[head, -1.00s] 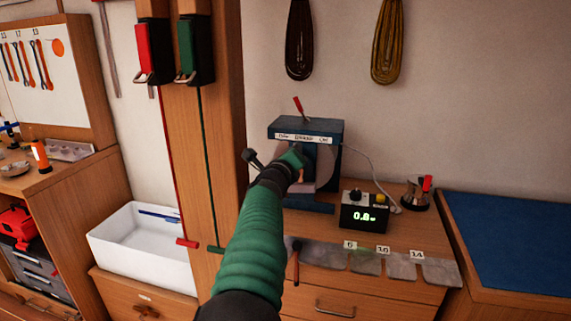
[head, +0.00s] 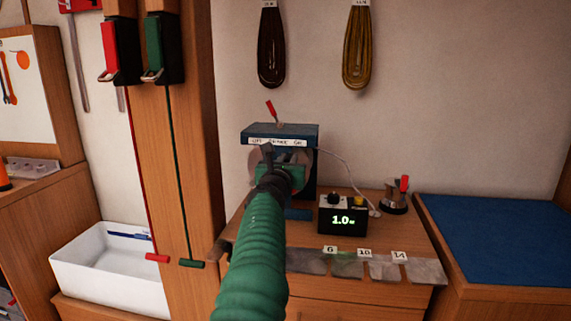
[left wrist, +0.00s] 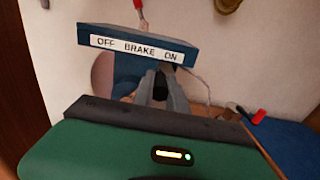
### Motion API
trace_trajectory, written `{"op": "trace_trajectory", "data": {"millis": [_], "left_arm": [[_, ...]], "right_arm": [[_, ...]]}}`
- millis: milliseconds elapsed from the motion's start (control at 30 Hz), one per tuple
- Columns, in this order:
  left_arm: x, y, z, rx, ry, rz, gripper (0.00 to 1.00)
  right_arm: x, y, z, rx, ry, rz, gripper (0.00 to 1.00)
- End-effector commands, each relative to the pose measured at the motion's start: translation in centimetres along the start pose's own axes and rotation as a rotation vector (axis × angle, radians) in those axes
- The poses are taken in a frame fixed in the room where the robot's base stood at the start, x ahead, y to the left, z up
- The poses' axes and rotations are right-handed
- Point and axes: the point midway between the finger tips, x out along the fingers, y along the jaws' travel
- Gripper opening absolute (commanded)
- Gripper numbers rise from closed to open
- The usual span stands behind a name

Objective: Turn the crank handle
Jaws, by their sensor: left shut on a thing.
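A blue winder box (head: 281,131) stands on the wooden bench, with a label reading OFF BRAKE ON. Its red-tipped brake lever (head: 271,108) leans left; the box also shows in the left wrist view (left wrist: 185,61). My left gripper (head: 283,166) is in front of the box, seen from behind. In the left wrist view its fingers (left wrist: 160,87) are shut on the dark crank handle (left wrist: 161,80). The crank arm is mostly hidden by my gripper. A pinkish round disc (left wrist: 103,73) shows behind. My right gripper is not in view.
A black display box (head: 343,217) reading 1.0 sits right of the winder, joined by a pale cable. A small red-handled device (head: 396,194) stands beyond it. A white bin (head: 110,272) is at left, a blue mat (head: 500,240) at right. Two coiled lines (head: 357,45) hang above.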

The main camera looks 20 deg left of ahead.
Motion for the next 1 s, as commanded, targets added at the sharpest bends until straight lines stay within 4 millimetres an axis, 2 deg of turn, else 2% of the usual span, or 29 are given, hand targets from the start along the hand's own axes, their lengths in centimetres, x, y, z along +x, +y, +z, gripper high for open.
{"op": "trace_trajectory", "data": {"millis": [533,567,700,1000], "left_arm": [[0.00,0.03,-0.10,0.030,0.000,0.004,0.00],[0.00,0.03,-0.10,0.030,0.000,0.004,0.18],[-0.01,-0.01,-0.07,0.030,0.000,0.003,0.37],[-0.04,-0.07,-0.01,0.028,-0.001,0.002,0.39]], "right_arm": [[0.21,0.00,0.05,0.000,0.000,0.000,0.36],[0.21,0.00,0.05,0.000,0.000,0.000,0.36],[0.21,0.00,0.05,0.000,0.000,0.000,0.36],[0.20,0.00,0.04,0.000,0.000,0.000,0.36]]}}
